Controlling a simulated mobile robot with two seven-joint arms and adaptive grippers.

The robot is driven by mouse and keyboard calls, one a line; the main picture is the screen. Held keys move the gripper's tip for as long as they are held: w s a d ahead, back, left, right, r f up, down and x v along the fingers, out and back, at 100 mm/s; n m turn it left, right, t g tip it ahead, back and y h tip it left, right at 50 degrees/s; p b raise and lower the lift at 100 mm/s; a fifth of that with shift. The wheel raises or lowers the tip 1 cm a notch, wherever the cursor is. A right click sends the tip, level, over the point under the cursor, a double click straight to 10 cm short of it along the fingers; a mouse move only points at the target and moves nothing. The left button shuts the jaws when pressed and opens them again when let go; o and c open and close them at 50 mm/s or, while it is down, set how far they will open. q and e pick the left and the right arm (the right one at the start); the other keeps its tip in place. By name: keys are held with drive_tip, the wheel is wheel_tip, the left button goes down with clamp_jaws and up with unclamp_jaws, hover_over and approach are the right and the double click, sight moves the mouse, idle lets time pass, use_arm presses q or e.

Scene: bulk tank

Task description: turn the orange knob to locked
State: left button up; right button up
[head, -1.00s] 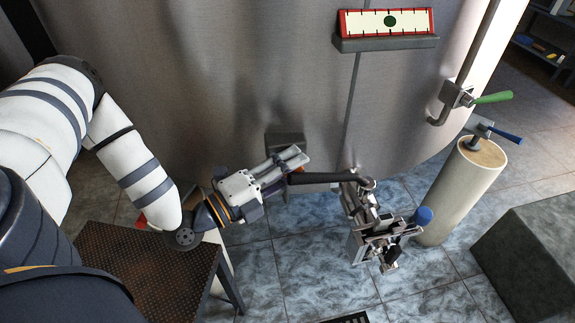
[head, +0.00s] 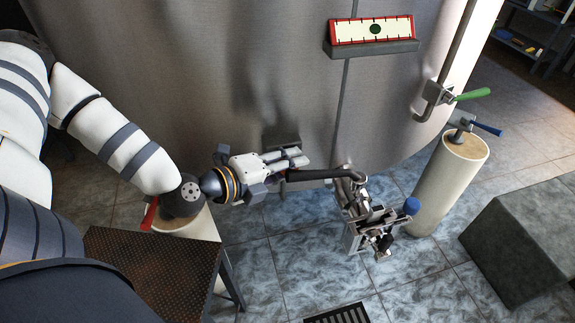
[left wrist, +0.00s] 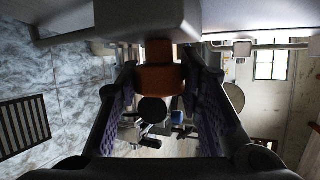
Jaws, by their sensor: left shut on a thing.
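The orange knob (left wrist: 160,82) shows in the left wrist view as an orange-brown body between the two fingers, below a grey block (left wrist: 150,18). In the head view the knob is hidden by my left gripper (head: 292,158). That gripper is at the lower front of the steel tank (head: 230,70), just under a grey bracket (head: 281,134), and is shut on the knob. Its fingers point right. I cannot read the knob's setting. My right gripper is in neither view.
A dark pipe (head: 312,174) leads to a metal valve assembly (head: 358,215) with a blue ball (head: 411,206), right of the gripper. A cream post (head: 448,185) and a grey block (head: 525,245) stand farther right. A brown perforated table (head: 150,265) is at lower left.

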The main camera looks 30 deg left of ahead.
use_arm(q)
drive_tip(key=shift+r, duration=0.1)
drive_tip(key=o, duration=1.2)
drive_tip(key=shift+c, duration=0.2)
drive_tip(key=v, duration=0.7)
drive_tip(key=shift+s, duration=0.2)
drive_tip(key=shift+a, duration=0.1)
